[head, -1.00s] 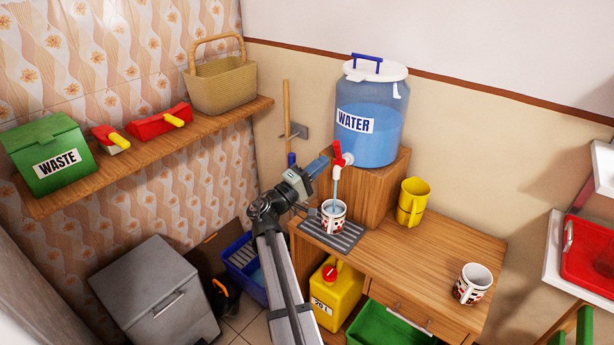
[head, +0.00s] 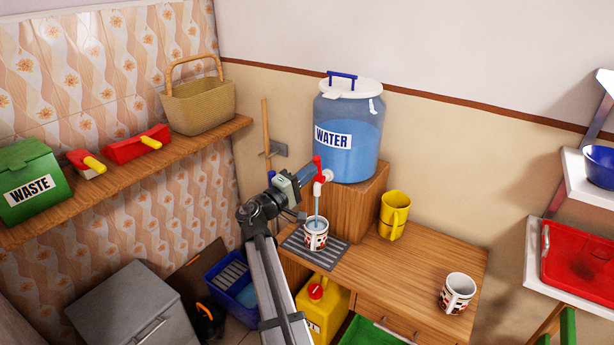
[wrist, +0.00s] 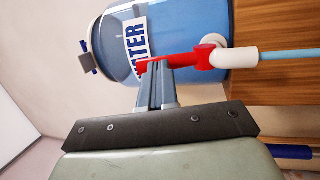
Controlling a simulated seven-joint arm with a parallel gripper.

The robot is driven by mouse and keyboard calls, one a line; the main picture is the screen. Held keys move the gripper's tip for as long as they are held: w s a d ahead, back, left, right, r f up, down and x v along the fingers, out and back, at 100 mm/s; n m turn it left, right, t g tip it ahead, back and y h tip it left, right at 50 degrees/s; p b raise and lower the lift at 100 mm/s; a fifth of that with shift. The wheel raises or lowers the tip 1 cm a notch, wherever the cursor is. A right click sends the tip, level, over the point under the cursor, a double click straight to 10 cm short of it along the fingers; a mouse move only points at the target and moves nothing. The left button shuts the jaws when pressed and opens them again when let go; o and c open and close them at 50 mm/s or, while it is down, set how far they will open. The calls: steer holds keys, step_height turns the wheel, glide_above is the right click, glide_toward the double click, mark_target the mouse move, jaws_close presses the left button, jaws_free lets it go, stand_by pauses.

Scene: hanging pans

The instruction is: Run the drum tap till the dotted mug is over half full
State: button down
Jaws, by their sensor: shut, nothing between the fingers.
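The clear drum (head: 352,115) labelled WATER stands on a wooden block, partly filled with blue water. Its tap (head: 322,176) has a red lever (head: 317,164) and a white spout, and a stream runs down from it. A white mug with a dark and red pattern (head: 316,237) stands upright under the spout, with water visible inside. A similar mug (head: 457,293) stands at the right; I cannot tell which pattern is dots. My gripper (head: 312,171) is shut and empty, its tips at the lever. The wrist view shows the fingertips (wrist: 155,66) against or just beside the red lever (wrist: 172,60).
The mug under the tap stands on a grey slatted grate (head: 329,258). A yellow cup or jug (head: 394,214) stands beside the wooden block. The counter (head: 425,258) is clear between it and the right mug. A shelf (head: 130,180) runs along the left wall.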

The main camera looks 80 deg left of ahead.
steer(key=shift+w+a+r+g+h, duration=0.3)
steer(key=shift+w+a+r+g, duration=0.2)
steer(key=shift+r+g, duration=0.15)
steer(key=shift+s, duration=0.1)
steer(key=r+v, duration=0.1)
steer(key=v, duration=1.3)
steer(key=shift+d+r, duration=0.1)
steer(key=shift+r, duration=0.05)
